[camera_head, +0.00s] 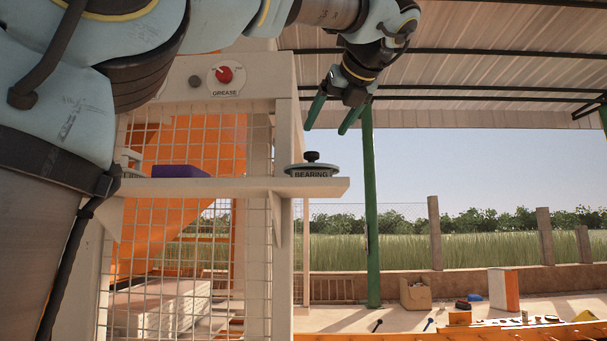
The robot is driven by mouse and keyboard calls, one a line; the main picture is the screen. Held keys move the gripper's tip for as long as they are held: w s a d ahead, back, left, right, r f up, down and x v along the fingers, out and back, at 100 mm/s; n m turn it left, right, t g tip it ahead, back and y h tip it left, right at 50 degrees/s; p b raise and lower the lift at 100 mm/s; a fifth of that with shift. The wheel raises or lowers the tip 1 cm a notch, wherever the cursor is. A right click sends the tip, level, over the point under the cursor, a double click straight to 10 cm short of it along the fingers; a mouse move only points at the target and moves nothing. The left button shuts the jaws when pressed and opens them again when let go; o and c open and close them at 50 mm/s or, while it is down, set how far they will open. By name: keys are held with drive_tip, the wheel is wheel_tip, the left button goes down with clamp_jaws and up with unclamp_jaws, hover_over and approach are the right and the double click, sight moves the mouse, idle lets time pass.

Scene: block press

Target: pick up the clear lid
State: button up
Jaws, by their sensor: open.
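The clear lid (325,166) is a thin, glassy disc with a black knob on top. It sits on a small round base marked BEARING at the right end of a pale shelf. My gripper (325,130) is open and empty, with its two green fingers pointing down and slightly left. In the picture it is above the lid and a little to the right of the knob, apart from it. How far it is from the lid in depth I cannot tell.
The pale shelf (230,187) carries a purple block (179,171) to the left. Behind is a mesh-fronted machine with a red GREASE knob (224,75). A green post (370,220) stands right of the shelf. Open air lies right of the lid.

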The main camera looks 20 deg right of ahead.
sight(312, 155)
drive_tip(key=x, duration=0.5)
drive_tip(key=shift+w+r+p, duration=0.15)
drive_tip(key=shift+w+p, duration=0.15)
drive_tip(key=shift+p, duration=0.1)
drive_tip(key=shift+d+p+x, duration=0.15)
drive_tip(key=shift+p+x, duration=0.4)
drive_tip(key=shift+x, duration=1)
drive_tip(key=shift+d+p+x, duration=0.15)
drive_tip(key=shift+p+x, duration=0.4)
drive_tip(key=shift+x, duration=0.95)
drive_tip(key=shift+s, duration=0.1)
clamp_jaws()
